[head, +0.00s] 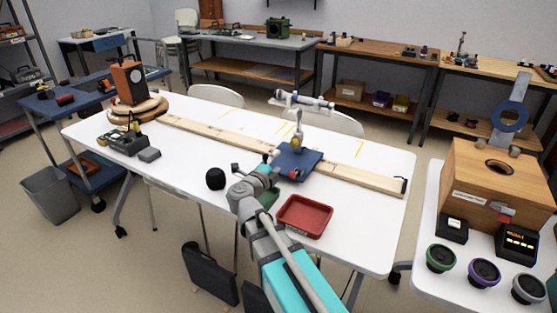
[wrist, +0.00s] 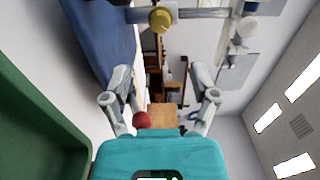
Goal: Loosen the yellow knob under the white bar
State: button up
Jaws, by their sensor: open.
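The knob lies beyond the fingertips, roughly in line with the gap, and is not touched. In the head view my gripper (head: 270,160) is beside the blue base.
A red tray (head: 304,216) and a black ball-shaped thing (head: 215,178) are on the table near my arm. A long wooden board (head: 225,134) runs across the table.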

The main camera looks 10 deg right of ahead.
aim_at(293, 145)
dwell(0.5)
jog(key=m, duration=0.7)
jog(key=shift+s+a, duration=0.25)
jog(key=shift+s, duration=0.1)
jog(key=m, duration=0.7)
jog(key=shift+s+a, duration=0.15)
jog(key=shift+s, duration=0.15)
jog(key=shift+w, duration=0.1)
jog(key=x, duration=1.3)
jog(key=shift+w+d, duration=0.25)
jog(key=shift+d, duration=0.05)
grip_shut()
